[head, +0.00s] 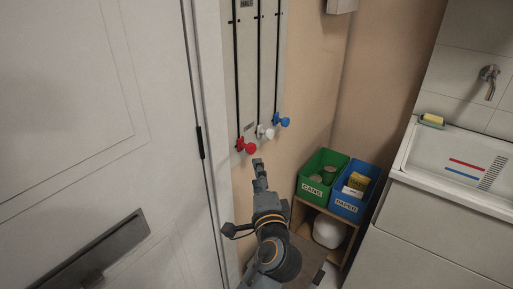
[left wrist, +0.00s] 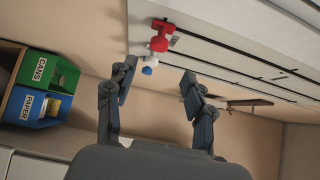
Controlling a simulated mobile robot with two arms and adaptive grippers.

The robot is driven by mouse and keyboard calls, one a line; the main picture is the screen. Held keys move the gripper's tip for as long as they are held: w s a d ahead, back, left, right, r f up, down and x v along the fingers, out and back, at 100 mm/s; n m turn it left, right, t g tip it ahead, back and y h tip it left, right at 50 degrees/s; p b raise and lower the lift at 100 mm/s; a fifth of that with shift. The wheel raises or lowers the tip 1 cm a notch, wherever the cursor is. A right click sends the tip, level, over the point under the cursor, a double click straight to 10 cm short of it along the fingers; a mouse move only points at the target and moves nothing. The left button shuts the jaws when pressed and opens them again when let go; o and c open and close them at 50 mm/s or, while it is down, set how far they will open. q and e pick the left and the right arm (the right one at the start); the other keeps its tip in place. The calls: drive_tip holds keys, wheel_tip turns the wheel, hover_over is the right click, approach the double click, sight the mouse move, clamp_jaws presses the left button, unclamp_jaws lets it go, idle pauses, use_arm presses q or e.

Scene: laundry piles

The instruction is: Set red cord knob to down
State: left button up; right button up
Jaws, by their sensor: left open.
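The red cord knob (head: 247,147) sits at the low end of the leftmost black cord on a pale wall panel (head: 249,82). A white knob (head: 265,131) and a blue knob (head: 282,121) sit near the low ends of the other cords. My left gripper (head: 258,163) is just below and right of the red knob in the head view, apart from it. In the left wrist view the gripper (left wrist: 158,74) is open and empty, with the red knob (left wrist: 160,40) beyond the gap between its fingers. My right gripper is not in view.
A white door (head: 100,130) with a dark handle plate stands at left. A green cans bin (head: 312,188) and a blue paper bin (head: 343,206) sit on a low wooden shelf at right. A sink (head: 460,165) is farther right.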

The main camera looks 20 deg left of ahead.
sight(252, 151)
use_arm(q)
drive_tip(key=b+x, duration=0.2)
drive_tip(key=x, duration=1)
drive_tip(key=shift+w+a+f, duration=0.15)
drive_tip(key=shift+w+a, duration=0.05)
drive_tip(key=shift+w, duration=0.1)
clamp_jaws()
